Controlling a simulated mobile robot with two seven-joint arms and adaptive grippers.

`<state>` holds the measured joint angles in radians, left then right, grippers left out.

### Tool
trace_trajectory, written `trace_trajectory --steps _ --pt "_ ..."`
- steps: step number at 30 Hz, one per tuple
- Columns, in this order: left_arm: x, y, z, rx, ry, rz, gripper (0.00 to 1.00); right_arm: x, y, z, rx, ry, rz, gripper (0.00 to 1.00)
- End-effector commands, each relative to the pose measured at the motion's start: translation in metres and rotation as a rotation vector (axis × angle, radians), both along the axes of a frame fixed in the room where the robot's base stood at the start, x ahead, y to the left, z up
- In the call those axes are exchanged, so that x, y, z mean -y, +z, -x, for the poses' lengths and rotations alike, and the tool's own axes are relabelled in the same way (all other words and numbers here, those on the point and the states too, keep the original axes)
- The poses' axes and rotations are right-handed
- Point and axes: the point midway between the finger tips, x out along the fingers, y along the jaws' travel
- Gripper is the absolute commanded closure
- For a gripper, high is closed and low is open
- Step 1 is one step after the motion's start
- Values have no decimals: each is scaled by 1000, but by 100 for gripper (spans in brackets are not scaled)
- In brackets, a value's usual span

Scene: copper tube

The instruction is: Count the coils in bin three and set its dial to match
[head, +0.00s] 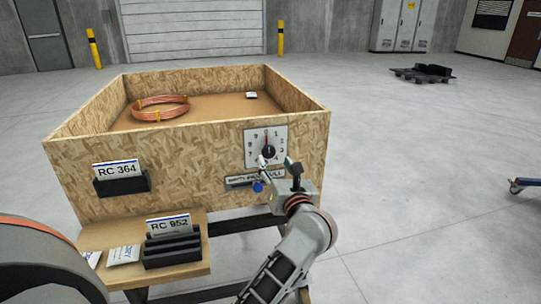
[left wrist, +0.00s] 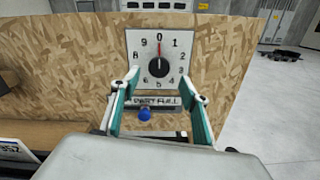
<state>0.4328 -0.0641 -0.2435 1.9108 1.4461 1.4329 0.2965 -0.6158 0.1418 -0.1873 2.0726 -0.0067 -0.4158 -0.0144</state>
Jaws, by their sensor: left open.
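The open wooden bin (head: 90,190) has a card reading RC 364 on its front. A copper coil (head: 150,113) with yellow ties lies inside toward the left; I cannot tell whether it is one coil or several stacked. The white dial plate (head: 250,150) is on the bin's front right, and its black knob (left wrist: 158,67) has a red mark pointing at 0. Below it is a status strip (left wrist: 157,102) with a blue knob (left wrist: 144,113). My left gripper (head: 276,162) is open and empty in front of the dial's lower part, its fingers (left wrist: 160,76) on either side. My right gripper is not in view.
A small white-topped item (head: 251,95) lies in the bin's back right. A shelf (head: 195,272) below holds a black card rack with an RC 952 card and loose cards. A dark pallet (head: 422,73) lies far off. The floor right of the bin is mostly clear.

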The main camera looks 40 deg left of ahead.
Motion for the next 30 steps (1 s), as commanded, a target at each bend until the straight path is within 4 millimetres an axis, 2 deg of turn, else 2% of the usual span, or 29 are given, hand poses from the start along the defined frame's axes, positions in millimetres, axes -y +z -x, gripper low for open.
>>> trace_trajectory --steps 6,12,24,25,29,30 --pt "-27 1 -22 -1 3 -8 55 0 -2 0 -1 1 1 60" --pt "-46 0 -38 -2 2 -7 55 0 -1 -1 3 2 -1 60" --pt "-52 1 -43 -2 1 -7 55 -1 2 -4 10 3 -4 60" --pt "-52 1 -43 -2 1 -7 60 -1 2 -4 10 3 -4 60" --pt "-52 1 -43 -2 1 -7 94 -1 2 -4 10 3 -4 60" --pt "-52 1 -43 -2 1 -7 94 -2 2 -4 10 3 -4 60"
